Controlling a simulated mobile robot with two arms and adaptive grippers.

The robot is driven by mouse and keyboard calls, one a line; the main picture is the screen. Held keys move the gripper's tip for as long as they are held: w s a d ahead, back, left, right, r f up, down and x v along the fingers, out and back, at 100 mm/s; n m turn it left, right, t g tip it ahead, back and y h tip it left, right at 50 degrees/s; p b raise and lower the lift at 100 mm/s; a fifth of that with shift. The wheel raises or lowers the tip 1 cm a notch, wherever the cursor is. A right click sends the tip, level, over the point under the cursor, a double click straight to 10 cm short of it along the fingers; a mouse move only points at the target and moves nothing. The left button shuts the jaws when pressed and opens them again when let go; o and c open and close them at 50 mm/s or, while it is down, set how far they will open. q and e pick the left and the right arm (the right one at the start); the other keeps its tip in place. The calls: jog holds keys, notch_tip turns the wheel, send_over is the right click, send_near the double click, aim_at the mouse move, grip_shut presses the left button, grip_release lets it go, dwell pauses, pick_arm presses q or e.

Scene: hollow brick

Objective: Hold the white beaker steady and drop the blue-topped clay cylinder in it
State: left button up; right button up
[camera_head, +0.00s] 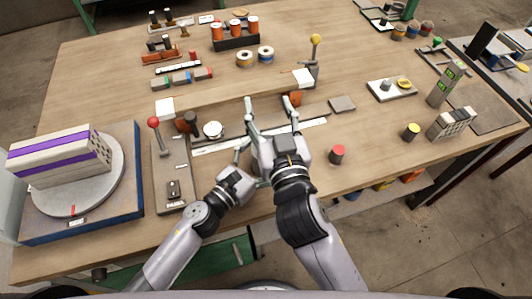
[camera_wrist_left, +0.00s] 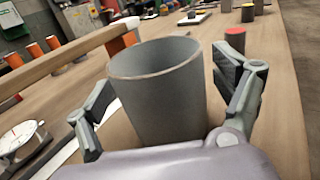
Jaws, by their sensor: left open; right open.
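In the head view my left gripper (camera_head: 250,166) is low over the table, and the right hand mostly hides the beaker. My right gripper (camera_head: 269,115) is open over the table, its fingers pointing away from me, with nothing visible between them. I cannot see the blue-topped clay cylinder in either view. The inside bottom of the beaker is hidden.
A red-topped cylinder (camera_head: 337,155) stands right of my right gripper, a yellow-topped one (camera_head: 411,132) farther right. A wooden bar (camera_head: 228,104) spans behind the grippers. A lever unit (camera_head: 172,180) and a turntable (camera_head: 78,188) with a block stand left.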

pick_arm(q)
jog(key=v, duration=1.2)
